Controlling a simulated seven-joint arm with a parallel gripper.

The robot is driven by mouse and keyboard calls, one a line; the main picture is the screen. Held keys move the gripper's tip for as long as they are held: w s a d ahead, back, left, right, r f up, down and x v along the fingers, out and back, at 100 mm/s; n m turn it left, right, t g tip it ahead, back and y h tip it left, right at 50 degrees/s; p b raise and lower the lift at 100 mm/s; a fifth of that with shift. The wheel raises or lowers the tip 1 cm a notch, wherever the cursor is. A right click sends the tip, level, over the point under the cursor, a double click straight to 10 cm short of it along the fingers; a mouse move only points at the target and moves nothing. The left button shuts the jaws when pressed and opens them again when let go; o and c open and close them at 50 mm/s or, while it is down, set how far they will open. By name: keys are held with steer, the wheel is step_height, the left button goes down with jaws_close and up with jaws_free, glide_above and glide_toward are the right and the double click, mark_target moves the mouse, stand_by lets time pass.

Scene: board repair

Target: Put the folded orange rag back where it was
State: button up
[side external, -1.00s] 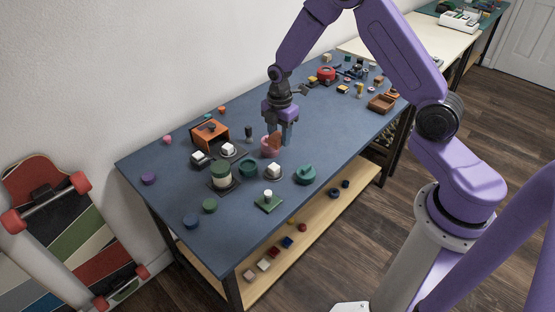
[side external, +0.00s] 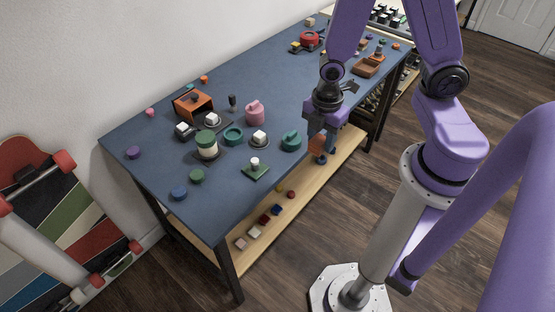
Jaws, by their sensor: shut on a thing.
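The fingers hide part of the rag. The pink pot (side external: 255,113) stands on the blue tabletop to the left of my gripper.
The blue table (side external: 262,75) holds an orange open box (side external: 193,105), a green-lidded jar (side external: 207,146), a teal ring (side external: 233,136), a teal pot (side external: 291,141) and a brown tray (side external: 368,65). Several small blocks lie on the shelf. The table's back middle is clear.

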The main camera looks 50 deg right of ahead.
steer(key=shift+s+d, duration=0.15)
steer(key=shift+s, duration=0.4)
steer(key=shift+w+f, duration=1.9)
steer(key=shift+w, duration=2.45)
glide_above(279, 158)
steer(key=f, duration=0.5)
steer(key=shift+s+f, duration=0.2)
steer(key=shift+s, duration=0.15)
steer(key=shift+w+f, duration=0.25)
steer(key=shift+f, duration=1.6)
steer(key=shift+f, duration=0.15)
steer(key=o, duration=0.9)
steer(key=shift+o, duration=0.2)
